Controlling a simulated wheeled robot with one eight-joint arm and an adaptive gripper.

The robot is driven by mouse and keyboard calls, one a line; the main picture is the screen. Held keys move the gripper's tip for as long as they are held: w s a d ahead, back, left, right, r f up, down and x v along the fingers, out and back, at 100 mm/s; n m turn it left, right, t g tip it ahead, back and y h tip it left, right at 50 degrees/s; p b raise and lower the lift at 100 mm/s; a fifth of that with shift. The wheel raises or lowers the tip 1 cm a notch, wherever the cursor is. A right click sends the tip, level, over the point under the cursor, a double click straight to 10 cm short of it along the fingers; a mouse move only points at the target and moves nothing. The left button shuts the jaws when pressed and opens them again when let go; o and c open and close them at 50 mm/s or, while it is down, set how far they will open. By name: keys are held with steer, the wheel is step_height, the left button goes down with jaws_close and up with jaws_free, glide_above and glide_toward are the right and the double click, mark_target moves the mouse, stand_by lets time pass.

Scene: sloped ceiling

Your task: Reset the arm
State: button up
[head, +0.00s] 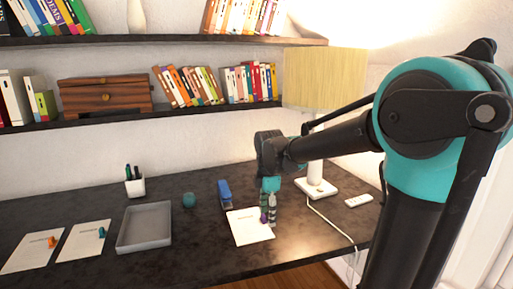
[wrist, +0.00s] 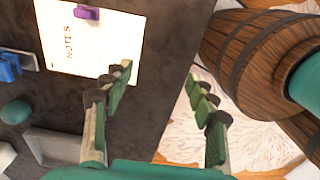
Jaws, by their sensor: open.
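My gripper (head: 268,220) hangs fingers-down from the arm, over the right part of the dark desk (head: 195,240) near its front edge, in the head view. In the wrist view my gripper (wrist: 162,85) has its two green-and-grey fingers spread wide, with nothing between them. Part of a notes sheet (head: 248,231) lies behind the fingers in the head view. A small purple object (wrist: 87,12) lies on that sheet in the wrist view; the fingers are apart from it there.
A blue stapler (head: 225,192), a teal object (head: 189,200) and a grey tray (head: 145,227) lie left of my gripper. A lamp (head: 317,187) and a white remote (head: 358,200) are right. Shelves (head: 190,112) cross the wall. A wooden barrel (wrist: 262,50) stands beyond the desk edge.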

steer(key=s+d+f+m+t, duration=0.4)
steer(key=s+d+f+m, duration=0.8)
steer(key=m, duration=0.9)
steer(key=s+d, duration=0.1)
steer(key=d, duration=0.2)
steer(key=shift+s+d+f, duration=0.15)
steer(key=shift+d+f, duration=0.05)
steer(key=shift+f, duration=0.15)
steer(key=shift+c, duration=0.6)
